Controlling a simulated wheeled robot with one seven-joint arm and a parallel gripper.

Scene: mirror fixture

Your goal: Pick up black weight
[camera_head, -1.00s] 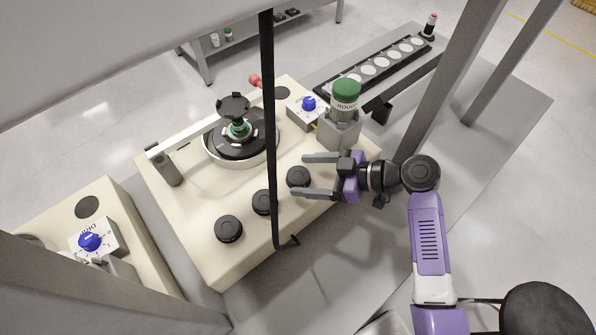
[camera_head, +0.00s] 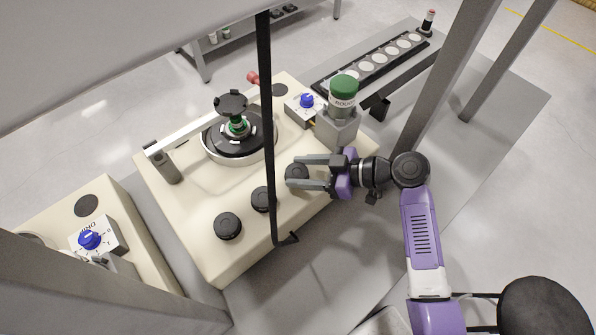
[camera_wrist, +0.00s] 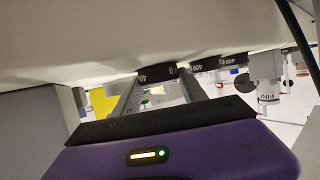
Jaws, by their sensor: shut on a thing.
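Three round black weights stand in a row on the cream fixture top: one (camera_head: 297,173) at the right, one (camera_head: 263,199) in the middle and one (camera_head: 228,226) at the left. My gripper (camera_head: 304,173) is shut on the right weight, with a grey finger on either side of it. The wrist view shows the fingers (camera_wrist: 158,92) reaching to this weight (camera_wrist: 157,73), with a second weight (camera_wrist: 210,63) beyond. The weight appears to rest on the fixture top; I cannot tell any gap.
A green-capped container (camera_head: 343,94) stands on a grey block just behind my gripper. A dark vertical bar (camera_head: 268,120) crosses the view in front of the middle weight. A round plate with a clamp (camera_head: 237,132) lies further back. A grey post (camera_head: 440,95) rises at right.

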